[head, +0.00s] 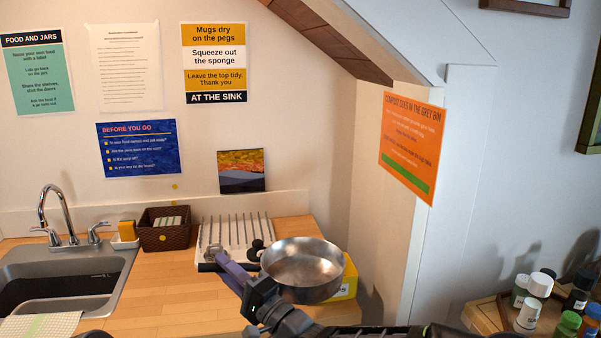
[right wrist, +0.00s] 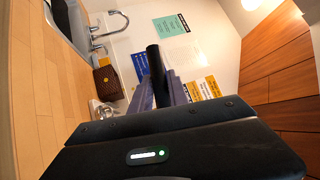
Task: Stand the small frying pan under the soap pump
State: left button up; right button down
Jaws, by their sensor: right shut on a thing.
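A small metal frying pan (head: 301,268) is held in the air over the right end of the counter, its round open side facing up. My right gripper (head: 238,274) is shut on its black handle, which shows between the purple fingers in the right wrist view (right wrist: 155,62). A small greyish object (head: 211,252) stands at the front left of the drying rack, left of the gripper. I cannot tell whether it is the soap pump, and no other soap pump shows clearly. My left gripper is not in view.
A white drying rack (head: 232,228) lies behind the pan. A brown basket (head: 165,238), a yellow sponge in a holder (head: 127,231) and the sink (head: 62,300) are to the left. A yellow box (head: 349,277) sits partly hidden behind the pan. Wooden counter (head: 170,290) between sink and gripper is clear.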

jog(key=s+d+f+m+t+h, duration=0.55)
jog(key=s+d+f, duration=0.25)
jog(key=d+f, duration=0.5)
jog(key=s+d+f+m+t+h, duration=0.1)
jog(key=s+d+f+m+h, duration=0.1)
jog(key=d+h, duration=0.4)
jog(key=s+d+f+m+t+h, duration=0.2)
jog(key=d+h, duration=0.3)
jog(key=d, duration=1.2)
jog(key=shift+s+d+f+m+h, duration=0.15)
jog(key=shift+s+f+m+h, duration=0.15)
jog(key=shift+f+m, duration=0.2)
dwell(3.9)
